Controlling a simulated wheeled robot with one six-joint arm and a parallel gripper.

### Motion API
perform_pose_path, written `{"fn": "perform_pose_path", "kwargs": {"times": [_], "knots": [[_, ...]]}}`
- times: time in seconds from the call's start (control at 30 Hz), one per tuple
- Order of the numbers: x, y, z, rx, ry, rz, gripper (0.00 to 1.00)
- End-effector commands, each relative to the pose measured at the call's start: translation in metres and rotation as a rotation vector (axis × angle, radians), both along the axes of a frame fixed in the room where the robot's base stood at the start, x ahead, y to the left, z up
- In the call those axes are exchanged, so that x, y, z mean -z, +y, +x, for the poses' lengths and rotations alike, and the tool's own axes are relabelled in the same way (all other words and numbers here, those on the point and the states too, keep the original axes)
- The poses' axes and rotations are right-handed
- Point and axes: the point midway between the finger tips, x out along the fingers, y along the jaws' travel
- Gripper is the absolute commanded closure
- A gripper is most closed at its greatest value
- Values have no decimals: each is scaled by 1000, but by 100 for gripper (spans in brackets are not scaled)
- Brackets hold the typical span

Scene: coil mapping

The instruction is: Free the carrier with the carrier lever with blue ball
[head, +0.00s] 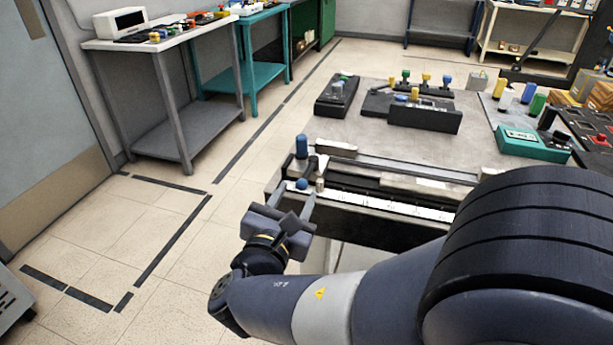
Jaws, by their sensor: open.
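A small blue ball (302,184), which looks like the knob of the carrier lever, sits near the left end of a long dark rail unit (345,215) with a white strip along it. The lever's stem is not clearly seen. A small beige peg (321,181) stands just right of the ball. I cannot tell for certain which part is the carrier. My gripper (296,196) is open and empty, its fingers pointing at the left end of the rail unit. The blue ball shows between and just beyond the fingertips; I cannot tell whether they touch it.
Dark fixtures with coloured knobs (411,108) and a teal box (530,143) stand on the grey tabletop (375,150). Side benches (165,40) line the wall. The floor (130,235) at left is clear.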

Motion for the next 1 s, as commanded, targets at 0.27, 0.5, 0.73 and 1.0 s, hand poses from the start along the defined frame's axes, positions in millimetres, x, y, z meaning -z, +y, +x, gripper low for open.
{"fn": "perform_pose_path", "kwargs": {"times": [0.27,0.5,0.73,1.0], "knots": [[1,-16,41,5,1,0,59],[1,-25,67,3,1,0,59],[0,-27,74,1,1,0,59],[0,-27,74,1,1,0,65]]}}
